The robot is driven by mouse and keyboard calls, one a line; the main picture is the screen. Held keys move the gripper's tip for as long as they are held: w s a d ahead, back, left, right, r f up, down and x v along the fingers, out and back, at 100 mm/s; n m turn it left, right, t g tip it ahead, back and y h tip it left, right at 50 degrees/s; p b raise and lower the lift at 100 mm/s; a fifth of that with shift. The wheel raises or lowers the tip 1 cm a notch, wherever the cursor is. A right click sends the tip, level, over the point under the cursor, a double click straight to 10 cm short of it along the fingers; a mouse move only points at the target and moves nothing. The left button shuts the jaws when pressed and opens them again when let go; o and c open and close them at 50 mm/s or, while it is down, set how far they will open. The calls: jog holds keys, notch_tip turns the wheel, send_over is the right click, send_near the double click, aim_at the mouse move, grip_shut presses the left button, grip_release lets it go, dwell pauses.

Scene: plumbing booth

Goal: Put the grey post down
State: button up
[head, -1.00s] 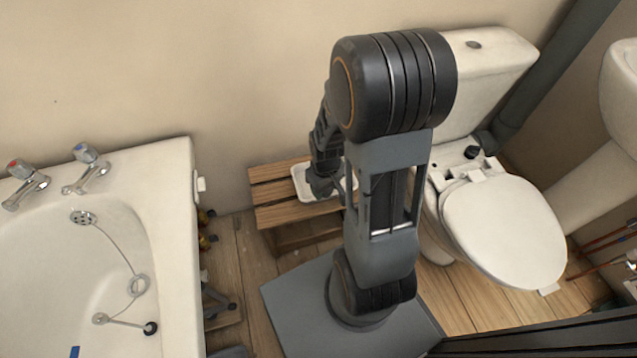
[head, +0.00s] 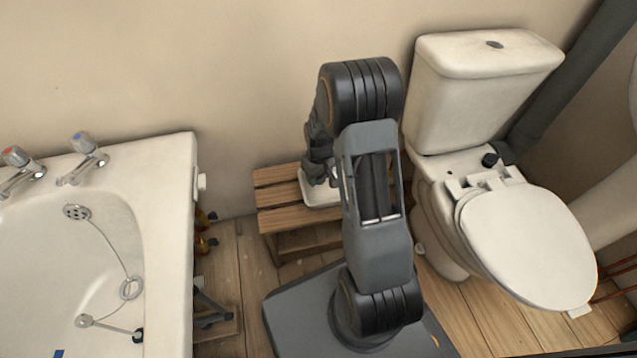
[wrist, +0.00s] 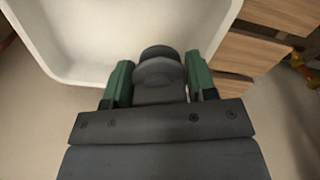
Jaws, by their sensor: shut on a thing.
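The grey post (wrist: 160,72) shows in the wrist view as a dark grey round-topped piece between the two green fingers of my gripper (wrist: 160,82). My gripper is shut on it. A white tray (wrist: 75,45) lies beyond the fingertips, and the post shows in front of its near edge. I cannot tell whether the post touches the tray. In the head view the tray (head: 322,195) sits on the slatted wooden bench (head: 277,195). My arm and wrist hide the post there.
A white bath (head: 165,230) with taps stands at the left. A toilet (head: 525,240) with its lid down stands right of my arm. Small valves (head: 205,230) and a tool stand (head: 212,305) are beside the bath. The wall is close behind the bench.

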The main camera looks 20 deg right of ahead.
aim_at(319, 182)
jog(key=shift+f+b, duration=0.5)
jog(key=shift+f, duration=1.1)
jog(key=shift+f, duration=0.15)
jog(key=o, duration=0.6)
notch_tip(319, 182, up, 12)
jog(key=p, duration=0.5)
jog(key=s+a+r+t, duration=0.1)
jog(key=s+a+r, duration=0.1)
jog(key=s+r, duration=0.3)
jog(key=s+a+r+m, duration=0.1)
jog(key=s+a+r, duration=0.2)
jog(key=s+r, duration=0.2)
jog(key=s+a+r+t, duration=0.1)
jog(key=s+a+r, duration=0.2)
jog(key=s+r, duration=0.2)
jog(key=shift+s+a+r+m+t, duration=0.15)
jog(key=shift+s+a+m+t, duration=0.15)
jog(key=shift+s+m, duration=0.15)
jog(key=shift+d+r, duration=0.1)
jog(key=shift+r, duration=0.05)
